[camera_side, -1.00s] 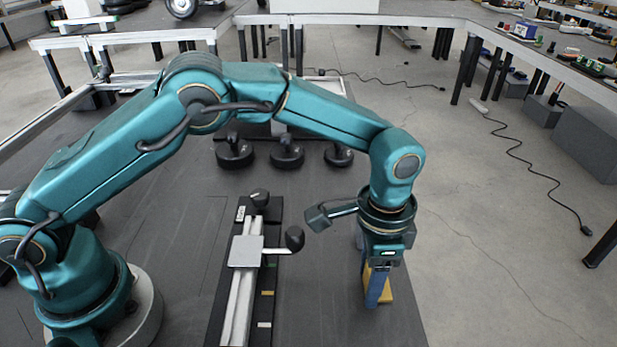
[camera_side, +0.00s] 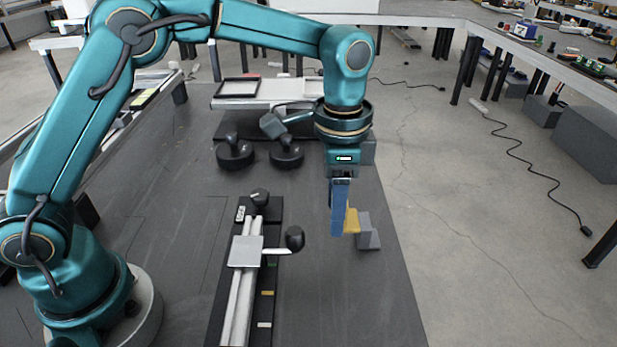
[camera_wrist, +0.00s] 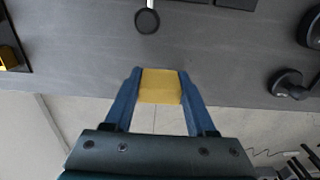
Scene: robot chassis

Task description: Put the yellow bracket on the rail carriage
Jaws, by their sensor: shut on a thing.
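The yellow bracket (camera_side: 352,222) is held between the blue fingers of my gripper (camera_side: 339,228), raised above the dark table. In the wrist view the yellow bracket (camera_wrist: 160,88) spans the gap between both fingers of my gripper (camera_wrist: 160,76). The rail carriage (camera_side: 245,252) is a bare, flat silver plate on the rail (camera_side: 236,305), left of my gripper in the side view. A lever with a black knob (camera_side: 294,238) sticks out on the carriage's right side. In the wrist view this knob appears to be the black disc (camera_wrist: 147,20) at the top.
A grey stepped block (camera_side: 369,238) shows just right of the bracket. Black round-based fixtures (camera_side: 235,153) stand behind the rail, with a light shelf (camera_side: 265,102) beyond. A second black knob (camera_side: 259,198) sits at the rail's far end.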

